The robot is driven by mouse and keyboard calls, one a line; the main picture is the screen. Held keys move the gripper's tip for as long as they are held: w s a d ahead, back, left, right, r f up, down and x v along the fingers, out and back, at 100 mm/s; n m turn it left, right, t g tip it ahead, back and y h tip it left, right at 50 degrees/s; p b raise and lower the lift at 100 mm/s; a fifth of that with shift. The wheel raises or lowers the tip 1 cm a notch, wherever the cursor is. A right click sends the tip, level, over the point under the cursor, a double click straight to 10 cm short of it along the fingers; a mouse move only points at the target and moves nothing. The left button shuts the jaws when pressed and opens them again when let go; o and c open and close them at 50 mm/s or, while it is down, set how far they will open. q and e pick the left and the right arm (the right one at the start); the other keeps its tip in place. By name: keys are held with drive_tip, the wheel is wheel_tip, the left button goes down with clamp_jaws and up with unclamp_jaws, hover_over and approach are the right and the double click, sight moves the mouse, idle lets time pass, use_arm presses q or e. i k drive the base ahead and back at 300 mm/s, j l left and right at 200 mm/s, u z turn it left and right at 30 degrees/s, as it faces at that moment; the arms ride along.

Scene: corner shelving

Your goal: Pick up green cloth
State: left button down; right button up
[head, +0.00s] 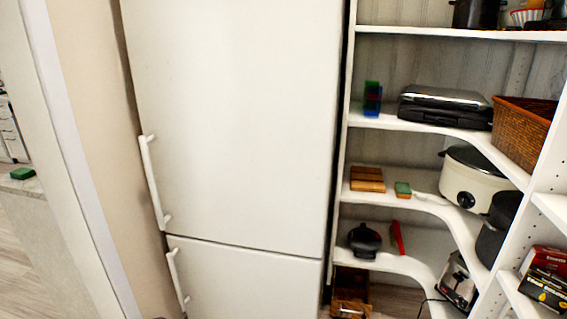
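A small dark green item (22,173) lies on a pale counter (22,187) at the far left edge. It looks like a folded cloth, but it is too small to be sure. Another small green and tan block (403,189), perhaps a sponge, lies on the middle corner shelf (372,202). A green and blue upright item (372,98) stands on the shelf above. Neither of my grippers is in view.
A tall white fridge (235,120) with closed doors fills the middle. The shelving at the right holds a wicker basket (522,130), a slow cooker (473,183), a black flat appliance (445,105) and boxes (545,278). A wall edge (60,110) stands between counter and fridge.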

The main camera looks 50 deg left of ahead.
sight(22, 174)
drive_tip(key=u, duration=3.25)
drive_tip(key=i+j+u, duration=0.15)
drive_tip(key=i+u, duration=0.25)
drive_tip(key=i, duration=0.2)
drive_tip(key=i+j+u, duration=0.3)
drive_tip(key=i, duration=0.6)
drive_tip(key=i+l+u, duration=0.1)
drive_tip(key=i+u, duration=0.2)
drive_tip(key=i, duration=0.55)
